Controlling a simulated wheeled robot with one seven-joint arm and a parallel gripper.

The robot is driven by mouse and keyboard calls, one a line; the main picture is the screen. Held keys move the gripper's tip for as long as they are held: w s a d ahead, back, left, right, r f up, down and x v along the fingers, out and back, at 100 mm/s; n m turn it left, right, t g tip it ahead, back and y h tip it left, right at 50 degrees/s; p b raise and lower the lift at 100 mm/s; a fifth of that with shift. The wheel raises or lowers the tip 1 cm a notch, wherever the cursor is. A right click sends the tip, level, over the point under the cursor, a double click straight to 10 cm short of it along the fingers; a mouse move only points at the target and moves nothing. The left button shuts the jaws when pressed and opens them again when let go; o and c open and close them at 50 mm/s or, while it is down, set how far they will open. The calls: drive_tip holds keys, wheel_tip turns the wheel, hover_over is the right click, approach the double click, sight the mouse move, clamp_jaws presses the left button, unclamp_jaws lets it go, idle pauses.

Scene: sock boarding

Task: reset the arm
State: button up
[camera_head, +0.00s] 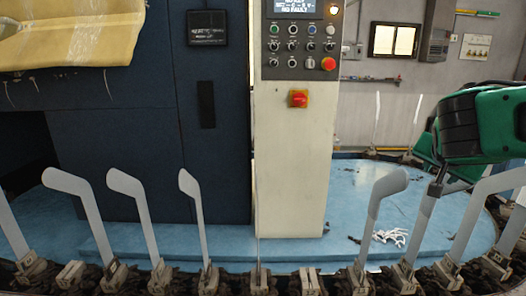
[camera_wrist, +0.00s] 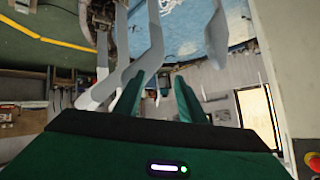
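My gripper (camera_head: 442,162) is at the right of the head view, green and black, over the row of upright sock boards near the right end. In the wrist view its two green fingers (camera_wrist: 158,98) stand apart, with no sock seen between them. A pale board (camera_wrist: 150,55) shows just beyond the fingers; whether it touches them I cannot tell. The flat, bent-topped boards stand in holders along the front, such as one at the left (camera_head: 128,190) and one right of centre (camera_head: 385,200). No sock is clearly visible.
A pale control column (camera_head: 292,150) with buttons and a red knob stands in the middle, beside a dark blue machine body (camera_head: 130,140). A yellow cloth (camera_head: 70,40) hangs at upper left. White strands (camera_head: 390,237) lie on the blue platform (camera_head: 345,190).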

drive_tip(key=s+d+f+n+g+y, duration=0.25)
drive_tip(key=s+f+g, duration=0.25)
drive_tip(key=s+f, duration=0.7)
drive_tip(key=s+a+f+n+g+y, duration=0.1)
drive_tip(key=s+a+f+g+y, duration=0.1)
drive_tip(key=s, duration=0.6)
drive_tip(key=s+a+f+n+g+y, duration=0.1)
drive_tip(key=s+a+f+y, duration=0.1)
drive_tip(key=s, duration=0.6)
drive_tip(key=shift+s+a+f+g, duration=0.15)
drive_tip(key=shift+s+a+g, duration=0.25)
drive_tip(key=shift+a, duration=0.3)
drive_tip(key=shift+c, duration=0.2)
drive_tip(key=shift+c, duration=0.5)
drive_tip(key=shift+d, duration=0.15)
